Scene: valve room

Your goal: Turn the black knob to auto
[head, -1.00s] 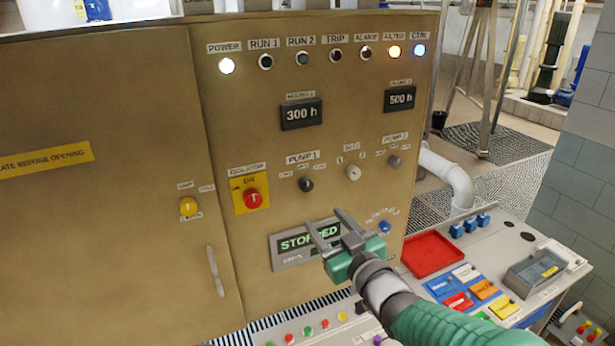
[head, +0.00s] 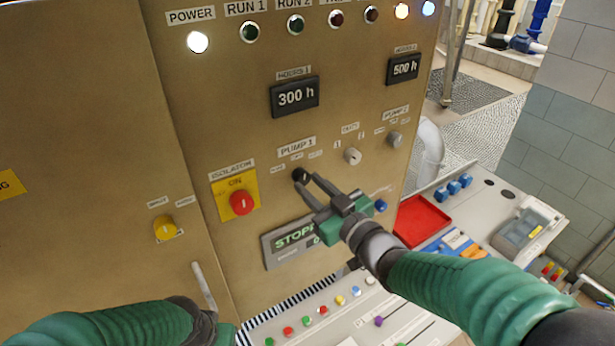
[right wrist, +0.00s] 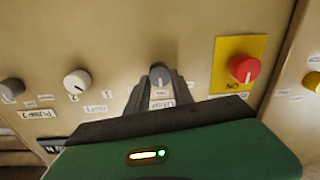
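The black knob (head: 299,175) sits under the PUMP 1 label on the tan cabinet. It also shows in the right wrist view (right wrist: 160,74), seen upside down. My right gripper (head: 307,180) is open, with its fingertips at the knob, one to each side. In the right wrist view the two fingers (right wrist: 159,88) flank the knob with nothing clearly clamped. I cannot tell whether they touch it. The small position labels around the knob are too blurred to read surely. My left arm is at the bottom left; its gripper (head: 226,335) is mostly cut off.
The red isolator knob (head: 241,202) on a yellow plate is left of the black knob. A white selector (head: 352,156) and the grey PUMP 2 knob (head: 394,139) are to the right. The display (head: 290,241) is below. A desk with buttons and a red tray (head: 422,220) stands in front.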

